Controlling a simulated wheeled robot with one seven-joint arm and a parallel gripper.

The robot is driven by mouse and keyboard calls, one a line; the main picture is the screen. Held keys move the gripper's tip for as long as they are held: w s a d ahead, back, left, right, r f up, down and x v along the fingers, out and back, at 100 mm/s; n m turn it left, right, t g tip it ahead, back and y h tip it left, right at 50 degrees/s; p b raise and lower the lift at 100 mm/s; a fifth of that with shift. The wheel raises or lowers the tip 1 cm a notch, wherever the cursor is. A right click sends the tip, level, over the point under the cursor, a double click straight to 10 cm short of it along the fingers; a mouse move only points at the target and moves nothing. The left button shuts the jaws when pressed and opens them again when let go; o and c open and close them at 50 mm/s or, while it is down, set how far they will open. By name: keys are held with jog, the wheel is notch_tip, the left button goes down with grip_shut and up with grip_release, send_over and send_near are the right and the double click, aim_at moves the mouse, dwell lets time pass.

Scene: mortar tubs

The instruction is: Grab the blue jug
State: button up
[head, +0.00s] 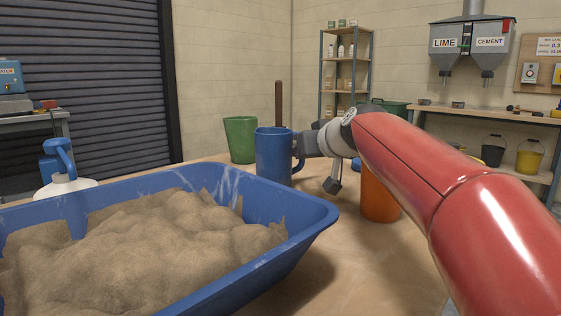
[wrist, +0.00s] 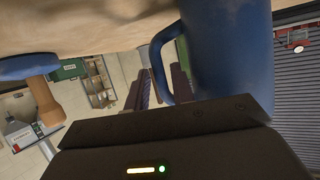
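The blue jug (head: 273,157) stands upright on the table beyond the blue tub, its handle toward the right. It also shows large in the wrist view (wrist: 230,50), with its handle loop left of its body. My gripper (head: 304,145) is at the handle side of the jug in the head view, its fingertips mostly hidden there. In the wrist view its two ridged fingers (wrist: 160,87) are apart, one inside the handle loop and one outside. The gripper looks open around the handle; I cannot tell whether either finger touches it.
A blue tub (head: 293,222) of sandy material fills the front left. A green bucket (head: 240,139) stands left of the jug, and a brown stick (head: 279,103) rises behind it. An orange container (head: 379,199) is partly hidden below my arm. The table (head: 345,265) is bare at front right.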

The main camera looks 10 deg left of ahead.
grip_shut()
jog(key=shift+r, duration=0.15)
